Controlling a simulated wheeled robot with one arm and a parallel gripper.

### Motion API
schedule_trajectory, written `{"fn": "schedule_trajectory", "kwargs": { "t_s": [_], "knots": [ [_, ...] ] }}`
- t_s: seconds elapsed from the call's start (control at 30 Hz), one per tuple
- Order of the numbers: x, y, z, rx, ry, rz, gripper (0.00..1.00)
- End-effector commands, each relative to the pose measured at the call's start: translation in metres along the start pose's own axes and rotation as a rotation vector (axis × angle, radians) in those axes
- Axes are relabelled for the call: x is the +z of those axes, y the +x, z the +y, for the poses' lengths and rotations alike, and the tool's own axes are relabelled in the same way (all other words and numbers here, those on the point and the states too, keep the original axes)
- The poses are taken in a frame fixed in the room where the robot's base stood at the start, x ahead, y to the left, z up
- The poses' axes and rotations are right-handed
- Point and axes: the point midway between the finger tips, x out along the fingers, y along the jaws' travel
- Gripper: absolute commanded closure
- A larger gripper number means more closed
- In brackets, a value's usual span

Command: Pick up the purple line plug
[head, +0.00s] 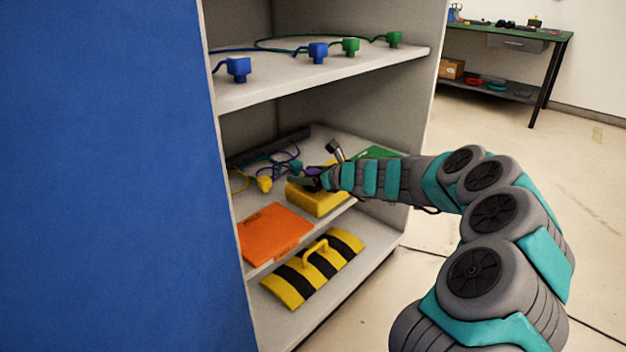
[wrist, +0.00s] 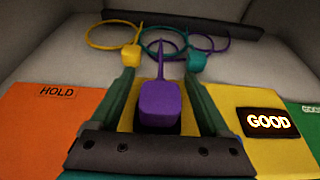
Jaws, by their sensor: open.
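The purple line plug (wrist: 160,102) shows in the wrist view between the two fingers of my gripper (wrist: 159,76), with its purple cord running away toward the back. The fingers are open, one on each side of it; I cannot tell whether either touches it. In the head view my gripper (head: 312,182) reaches into the middle shelf over the yellow block (head: 318,202). Only a bit of purple (head: 312,171) shows there, and the rest is hidden by my gripper.
A yellow plug (wrist: 131,54) and a teal plug (wrist: 196,62) lie just behind, near looped cords. The orange HOLD pad (wrist: 50,115) is left. A lit GOOD sign (wrist: 268,122) is right. The upper shelf (head: 330,72) is overhead, and the blue cabinet side (head: 100,180) stands left.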

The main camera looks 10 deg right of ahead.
Motion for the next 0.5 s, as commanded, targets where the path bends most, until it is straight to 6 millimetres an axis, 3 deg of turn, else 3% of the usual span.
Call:
{"fn": "schedule_trajectory", "kwargs": {
  "t_s": [0.07,0.5],
  "knots": [
    [0.0,-0.0001,0.0,0.0,0.0,0.0,0.27],
    [0.0001,-0.0003,0.0002,0.0,0.0,0.0,0.76]
  ]
}}
